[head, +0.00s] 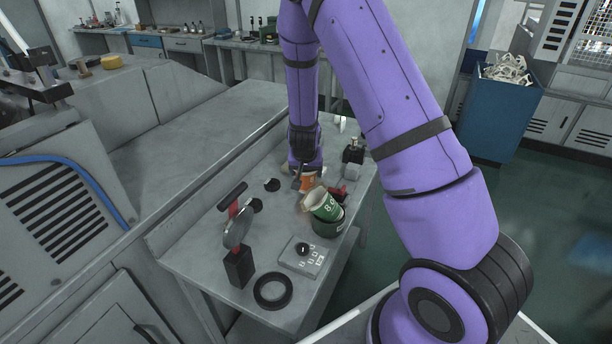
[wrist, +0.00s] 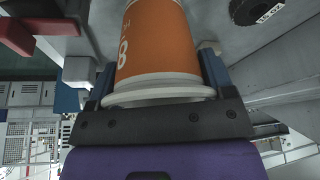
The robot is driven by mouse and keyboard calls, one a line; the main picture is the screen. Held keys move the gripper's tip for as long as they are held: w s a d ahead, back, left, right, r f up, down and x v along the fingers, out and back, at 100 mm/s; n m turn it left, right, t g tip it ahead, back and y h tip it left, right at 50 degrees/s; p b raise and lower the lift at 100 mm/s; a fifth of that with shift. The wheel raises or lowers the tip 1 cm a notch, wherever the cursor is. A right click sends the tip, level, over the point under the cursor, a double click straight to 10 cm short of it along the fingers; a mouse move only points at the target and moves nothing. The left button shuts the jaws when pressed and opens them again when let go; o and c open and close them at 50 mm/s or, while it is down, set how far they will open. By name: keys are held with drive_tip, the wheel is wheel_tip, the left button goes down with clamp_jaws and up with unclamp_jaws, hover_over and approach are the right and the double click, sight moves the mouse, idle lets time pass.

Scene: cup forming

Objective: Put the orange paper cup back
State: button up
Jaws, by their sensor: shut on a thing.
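The orange paper cup (wrist: 158,42) fills the middle of the wrist view, with its pale rim toward my gripper's palm and a white figure 8 on its side. My gripper (wrist: 160,75) is shut on it, one blue finger on each side. In the head view the orange cup (head: 308,183) shows at the end of my purple arm, just above the grey table. The fingers are mostly hidden in the head view.
A grey control box (head: 301,254) with a black knob, a black ring (head: 273,291) and a red-handled tool on a black stand (head: 239,268) are on the near table. A small black-topped device (head: 353,152) stands at the right edge.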

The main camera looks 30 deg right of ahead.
drive_tip(key=shift+f, duration=1.05)
drive_tip(key=shift+f, duration=0.15)
drive_tip(key=o, duration=0.9)
drive_tip(key=shift+o, duration=0.2)
drive_tip(key=s+a+r+n+y, duration=0.1)
drive_tip(key=s+a+r, duration=0.3)
drive_tip(key=r, duration=0.6)
drive_tip(key=s+a+r+n+y, duration=0.1)
drive_tip(key=s+a+r+y, duration=0.1)
drive_tip(key=s+r, duration=0.6)
drive_tip(key=s+a+r+n+y, duration=0.1)
drive_tip(key=s+a+r, duration=0.2)
drive_tip(key=r, duration=0.9)
drive_tip(key=s+r+n, duration=0.1)
drive_tip(key=s+r, duration=0.2)
drive_tip(key=s, duration=0.3)
drive_tip(key=s+r+n+t+h, duration=0.1)
drive_tip(key=s+r, duration=0.2)
drive_tip(key=s, duration=0.3)
drive_tip(key=s+r+n, duration=0.1)
drive_tip(key=s+r, duration=0.2)
drive_tip(key=s, duration=0.4)
drive_tip(key=shift+r+n, duration=0.35)
drive_tip(key=shift+n, duration=0.05)
